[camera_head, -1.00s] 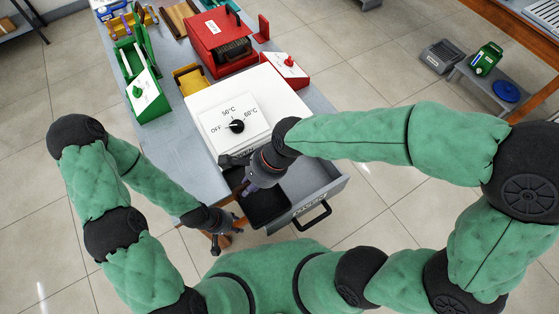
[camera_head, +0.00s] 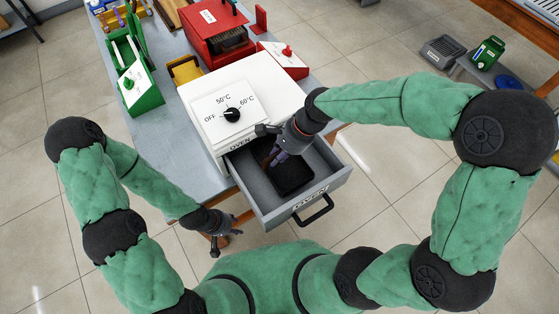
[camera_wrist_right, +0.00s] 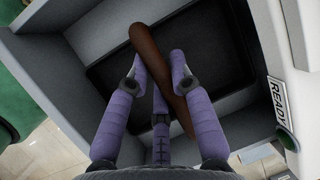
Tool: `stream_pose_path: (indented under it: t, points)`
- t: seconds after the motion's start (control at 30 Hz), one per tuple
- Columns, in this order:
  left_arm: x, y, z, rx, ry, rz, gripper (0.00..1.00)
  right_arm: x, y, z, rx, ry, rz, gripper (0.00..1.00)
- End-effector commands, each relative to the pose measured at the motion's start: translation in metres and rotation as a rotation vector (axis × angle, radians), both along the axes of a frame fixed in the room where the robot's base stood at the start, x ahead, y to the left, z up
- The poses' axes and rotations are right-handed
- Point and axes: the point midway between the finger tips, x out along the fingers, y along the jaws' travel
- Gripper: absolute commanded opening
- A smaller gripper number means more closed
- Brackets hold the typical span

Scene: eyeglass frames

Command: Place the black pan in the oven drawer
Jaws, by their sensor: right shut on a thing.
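The black pan (camera_head: 292,176) is within the outline of the open grey oven drawer (camera_head: 330,185) in the head view. I cannot tell whether it rests on the drawer floor. In the right wrist view the dark pan (camera_wrist_right: 205,45) lies beyond the fingers, with its brown handle (camera_wrist_right: 146,45) running between them. My right gripper (camera_head: 276,157) is shut on that handle; its purple fingers (camera_wrist_right: 154,78) show in the wrist view. My left gripper (camera_head: 226,242) is open and empty, left of the drawer's front.
The white oven (camera_head: 240,105) with its dial stands on the grey table (camera_head: 180,160) behind the drawer. The drawer's front handle (camera_head: 315,211) sticks out. A green device (camera_head: 138,88) and red devices (camera_head: 222,35) stand further back. Floor right of the drawer is clear.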

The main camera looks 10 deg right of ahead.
Motion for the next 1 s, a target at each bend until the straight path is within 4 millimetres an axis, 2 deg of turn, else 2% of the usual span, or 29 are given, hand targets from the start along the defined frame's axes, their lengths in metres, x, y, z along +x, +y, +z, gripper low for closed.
stream_pose_path:
  t: [0.27, 0.7, 0.73, 0.8, 1.0]
  points:
    - [0.0, 0.0, -0.023, 0.0, 0.0, 0.0, 0.4, 0.003, -0.003, -0.036, 0.0, 0.0, -0.001, 0.0]
    - [0.0, 0.0, -0.023, 0.0, 0.0, 0.0, 0.4, 0.003, -0.003, -0.039, 0.0, 0.0, -0.001, 0.0]
    - [0.0, 0.0, -0.023, 0.0, 0.0, 0.0, 0.4, 0.003, -0.003, -0.039, 0.0, 0.001, -0.001, 0.31]
    - [0.0, 0.0, -0.023, 0.0, 0.0, 0.0, 0.4, 0.003, -0.003, -0.038, 0.0, 0.001, -0.001, 0.46]
    - [0.0, 0.0, -0.023, 0.0, 0.0, 0.0, 0.4, 0.003, -0.003, -0.038, 0.0, 0.001, -0.001, 0.46]
